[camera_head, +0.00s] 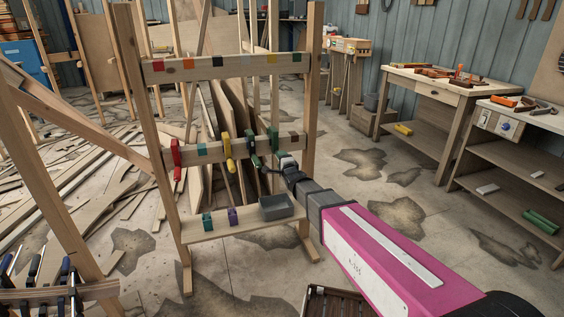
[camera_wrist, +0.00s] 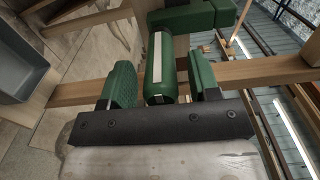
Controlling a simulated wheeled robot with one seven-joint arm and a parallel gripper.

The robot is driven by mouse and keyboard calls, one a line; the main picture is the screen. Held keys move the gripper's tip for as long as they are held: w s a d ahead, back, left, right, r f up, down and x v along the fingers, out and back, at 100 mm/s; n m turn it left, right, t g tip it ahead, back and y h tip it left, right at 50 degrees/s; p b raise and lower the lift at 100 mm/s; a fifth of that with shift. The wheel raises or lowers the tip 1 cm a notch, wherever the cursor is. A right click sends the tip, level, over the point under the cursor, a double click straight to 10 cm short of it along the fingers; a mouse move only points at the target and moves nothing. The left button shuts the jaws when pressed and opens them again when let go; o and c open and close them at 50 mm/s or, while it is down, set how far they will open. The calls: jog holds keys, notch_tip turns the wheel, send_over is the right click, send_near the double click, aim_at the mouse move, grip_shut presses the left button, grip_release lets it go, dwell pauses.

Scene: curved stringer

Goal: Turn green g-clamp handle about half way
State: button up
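The green g-clamp (camera_head: 251,142) sits on the middle rail of the wooden rack, right of a yellow clamp (camera_head: 227,151). In the wrist view its green body (camera_wrist: 198,16) is at the top, and its green cylindrical handle (camera_wrist: 162,52) with a white stripe points towards my palm. My gripper (camera_wrist: 164,88) is open, with one green-padded finger on each side of the handle. Narrow gaps show between handle and fingers, so it is not clamped. In the head view my gripper is small and dark just below the clamp, and the handle is hard to make out there.
The wooden rack's middle rail (camera_wrist: 235,77) runs behind the clamp. A red clamp (camera_head: 177,158) is further left. A grey bin (camera_head: 281,207) stands on the lower shelf, below my gripper. Workbenches (camera_head: 438,85) stand at the right, with open floor between.

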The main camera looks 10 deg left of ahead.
jog(key=shift+s, duration=0.1)
jog(key=v, duration=1)
jog(key=shift+s+d, duration=0.2)
jog(key=shift+d, duration=0.05)
jog(key=shift+v, duration=1.1)
